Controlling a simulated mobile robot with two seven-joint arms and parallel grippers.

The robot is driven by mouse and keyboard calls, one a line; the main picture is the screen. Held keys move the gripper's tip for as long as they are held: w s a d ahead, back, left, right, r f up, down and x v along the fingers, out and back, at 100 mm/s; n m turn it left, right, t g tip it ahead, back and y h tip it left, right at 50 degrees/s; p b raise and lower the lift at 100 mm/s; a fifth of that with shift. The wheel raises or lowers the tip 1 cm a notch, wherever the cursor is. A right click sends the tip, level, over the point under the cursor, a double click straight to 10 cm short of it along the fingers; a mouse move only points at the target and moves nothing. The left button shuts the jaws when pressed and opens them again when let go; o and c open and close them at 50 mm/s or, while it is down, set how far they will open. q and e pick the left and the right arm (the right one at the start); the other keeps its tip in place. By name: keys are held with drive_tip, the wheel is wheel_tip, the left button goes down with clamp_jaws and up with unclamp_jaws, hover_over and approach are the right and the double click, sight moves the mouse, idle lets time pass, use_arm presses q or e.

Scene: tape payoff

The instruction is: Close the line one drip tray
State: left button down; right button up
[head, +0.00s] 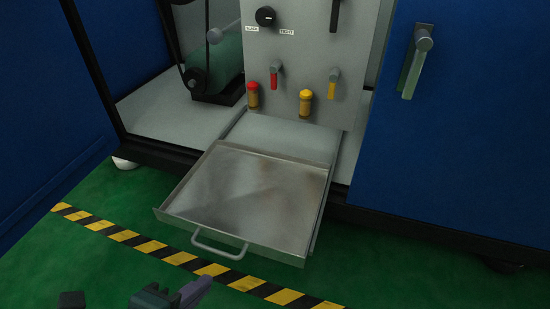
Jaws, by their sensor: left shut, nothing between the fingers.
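The drip tray (248,195) is a shallow grey metal tray, pulled out from the base of the machine over the green floor. Its inside looks empty, with faint brownish stains. A bent bar handle (219,249) is on its front wall. My left gripper (203,284) shows at the bottom edge, in front of the handle and apart from it in the picture. It is shut and empty, and partly cut off by the frame. My right gripper is not in view.
Above the tray a grey panel (300,50) carries a black knob, red and yellow valves and small fittings. Blue cabinet doors (470,130) flank the opening, the right one with a grey handle (416,62). Yellow-black tape (165,253) crosses the clear green floor.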

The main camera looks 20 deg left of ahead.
sight(243, 242)
use_arm(q)
drive_tip(key=b+x, duration=0.2)
drive_tip(key=x, duration=0.2)
drive_tip(key=r+b+x, duration=0.1)
drive_tip(key=b+x, duration=0.2)
drive_tip(key=w+b+x, duration=0.1)
drive_tip(key=b+x, duration=0.2)
drive_tip(key=x, duration=0.1)
drive_tip(key=shift+w, duration=0.4)
drive_tip(key=shift+w+r+b, duration=0.1)
drive_tip(key=shift+w+b, duration=0.3)
drive_tip(key=shift+w, duration=0.25)
drive_tip(key=shift+s, duration=0.15)
